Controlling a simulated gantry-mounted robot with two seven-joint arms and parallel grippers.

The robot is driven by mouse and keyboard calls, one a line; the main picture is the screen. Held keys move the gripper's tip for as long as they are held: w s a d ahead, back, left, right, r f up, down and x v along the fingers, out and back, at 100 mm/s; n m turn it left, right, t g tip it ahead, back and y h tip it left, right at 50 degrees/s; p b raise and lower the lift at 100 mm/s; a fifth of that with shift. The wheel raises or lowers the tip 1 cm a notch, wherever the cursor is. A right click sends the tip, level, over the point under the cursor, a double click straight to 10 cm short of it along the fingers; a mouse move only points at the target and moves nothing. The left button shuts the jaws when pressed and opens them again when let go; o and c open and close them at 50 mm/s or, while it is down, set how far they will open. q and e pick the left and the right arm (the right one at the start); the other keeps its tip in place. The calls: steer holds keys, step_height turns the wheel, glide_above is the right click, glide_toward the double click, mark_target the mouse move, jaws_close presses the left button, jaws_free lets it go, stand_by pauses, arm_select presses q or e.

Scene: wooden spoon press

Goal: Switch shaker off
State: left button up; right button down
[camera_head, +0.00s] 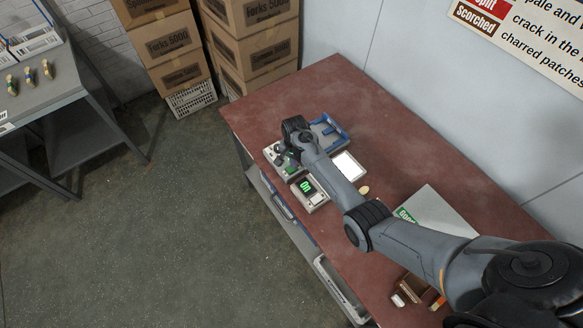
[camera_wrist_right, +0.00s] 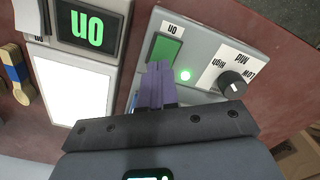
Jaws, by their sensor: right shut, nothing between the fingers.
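The shaker is a light grey device with a control panel (camera_wrist_right: 210,48) that fills the upper middle of the right wrist view. In the head view its casing (camera_head: 270,150) shows partly behind my right gripper (camera_head: 286,157). My left gripper is not in view.
Beside the shaker is a device with a lit green display (camera_wrist_right: 92,28) and a white plate (camera_wrist_right: 72,90). A blue frame (camera_head: 340,130) lies behind. Wooden pieces with a blue band (camera_wrist_right: 18,75) lie on the red table (camera_head: 335,85). Cardboard boxes (camera_head: 250,60) stand beyond.

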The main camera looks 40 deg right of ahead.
steer(key=shift+f, duration=0.45)
stand_by(0.3)
steer(key=shift+r+p, duration=0.5)
steer(key=shift+r, duration=0.15)
step_height(320, 180, up, 6)
steer(key=p, duration=0.6)
steer(key=shift+f, duration=0.1)
steer(key=shift+s, duration=0.1)
